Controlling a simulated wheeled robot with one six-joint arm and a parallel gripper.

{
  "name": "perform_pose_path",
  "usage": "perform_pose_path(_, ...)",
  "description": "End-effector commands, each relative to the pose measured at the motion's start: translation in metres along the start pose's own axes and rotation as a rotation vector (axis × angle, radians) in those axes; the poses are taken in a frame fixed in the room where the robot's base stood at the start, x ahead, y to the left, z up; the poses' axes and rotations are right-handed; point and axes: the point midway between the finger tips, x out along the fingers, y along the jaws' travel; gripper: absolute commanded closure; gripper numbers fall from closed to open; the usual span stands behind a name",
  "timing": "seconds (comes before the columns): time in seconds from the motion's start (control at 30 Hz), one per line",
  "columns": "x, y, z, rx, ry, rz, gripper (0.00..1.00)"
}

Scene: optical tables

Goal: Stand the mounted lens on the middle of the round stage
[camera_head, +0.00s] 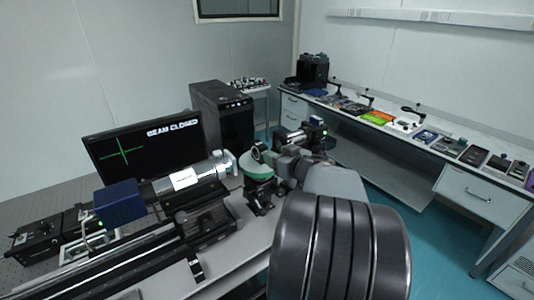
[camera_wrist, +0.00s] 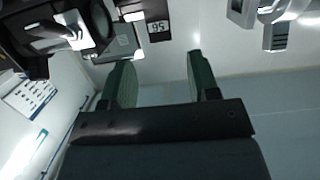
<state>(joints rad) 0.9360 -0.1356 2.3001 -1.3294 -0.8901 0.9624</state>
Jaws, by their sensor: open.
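The round stage (camera_head: 258,173) shows in the head view as a pale green disc on a dark base at the table's right end. A small dark ring-shaped piece, which looks like the mounted lens (camera_head: 258,151), stands upright at it; whether it rests on the disc's middle is unclear. My gripper (camera_wrist: 158,58) is open, with two green-padded fingers and nothing between them in the wrist view. In the head view my arm reaches in from the right, close beside the stage, and the fingertips are not clear. A dark round rim (camera_wrist: 101,18) shows beyond the left finger in the wrist view.
A white cylinder (camera_head: 185,181) with a blue end box (camera_head: 120,203) lies on a rail left of the stage. A monitor (camera_head: 145,148) reading "BEAM CLOSED" and a black computer tower (camera_head: 223,115) stand behind. A side bench (camera_head: 420,150) holds several devices; floor lies between.

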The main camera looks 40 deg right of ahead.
Motion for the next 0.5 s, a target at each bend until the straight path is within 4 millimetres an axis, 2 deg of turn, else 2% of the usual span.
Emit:
perform_pose_path(0.17,-0.015,0.000,-0.001,-0.003,0.002,0.008,0.45)
perform_pose_path(0.37,-0.006,-0.011,-0.017,-0.064,-0.002,0.152,0.45)
perform_pose_path(0.5,-0.002,-0.035,-0.021,-0.080,-0.088,0.316,0.45)
